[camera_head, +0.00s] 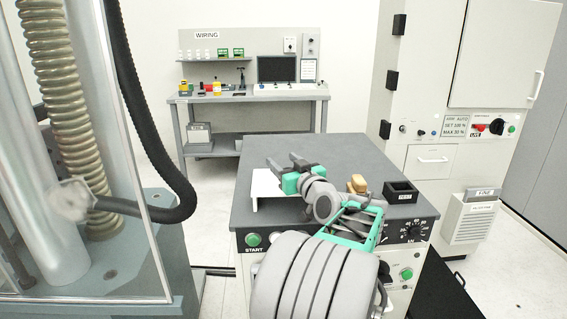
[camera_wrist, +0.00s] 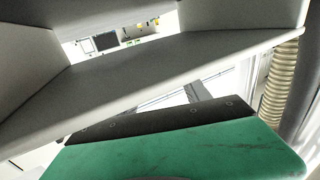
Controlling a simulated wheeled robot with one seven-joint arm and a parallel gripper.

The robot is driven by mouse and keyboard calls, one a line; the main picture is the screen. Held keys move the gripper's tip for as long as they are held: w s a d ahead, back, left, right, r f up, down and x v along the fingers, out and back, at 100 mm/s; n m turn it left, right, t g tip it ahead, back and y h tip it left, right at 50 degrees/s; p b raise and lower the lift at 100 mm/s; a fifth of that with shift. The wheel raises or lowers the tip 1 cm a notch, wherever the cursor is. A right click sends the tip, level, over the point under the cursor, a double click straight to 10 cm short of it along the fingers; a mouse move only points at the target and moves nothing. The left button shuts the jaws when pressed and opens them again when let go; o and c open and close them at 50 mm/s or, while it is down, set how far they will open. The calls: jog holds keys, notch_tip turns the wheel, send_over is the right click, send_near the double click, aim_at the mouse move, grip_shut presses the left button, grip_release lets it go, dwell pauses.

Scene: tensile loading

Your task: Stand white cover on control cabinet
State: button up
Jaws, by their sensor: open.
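The white cover (camera_head: 266,184) is on the left part of the grey top of the control cabinet (camera_head: 240,205) in the head view. It has a flat upper face and a short edge or leg going down at its front left. My gripper (camera_head: 284,163) is open, its dark fingers pointing away at the cover's right side and partly hiding it. In the wrist view a large pale panel, seemingly the cover (camera_wrist: 150,75), fills the upper part close to the camera. A green and dark finger (camera_wrist: 180,145) lies below it. Contact cannot be told.
A tan object (camera_head: 357,184) and a black box (camera_head: 400,192) sit on the cabinet top at right. The top behind my gripper is clear. A clear-shielded machine (camera_head: 75,200) stands left, a tall white cabinet (camera_head: 425,90) right, and a wiring bench (camera_head: 250,97) behind.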

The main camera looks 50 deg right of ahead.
notch_tip(320, 180, down, 2)
jog(key=shift+f, duration=0.2)
jog(key=r+p, duration=0.1)
jog(key=p, duration=0.1)
jog(key=shift+s+r+p, duration=0.15)
jog(key=shift+r+p, duration=0.15)
jog(key=shift+r, duration=0.1)
jog(key=shift+s+a+f+g+b, duration=0.15)
jog(key=shift+s+f+b, duration=0.1)
jog(key=shift+s+b, duration=0.25)
jog(key=shift+s+a+f+g+b, duration=0.1)
jog(key=shift+s+f+g+b, duration=0.15)
jog(key=shift+s, duration=0.3)
jog(key=shift+t, duration=0.3)
jog(key=v, duration=0.3)
jog(key=r+b+v, duration=0.1)
jog(key=v, duration=0.5)
jog(key=shift+a+r, duration=0.2)
jog(key=shift+s+a+r, duration=0.1)
jog(key=shift+s+a, duration=0.05)
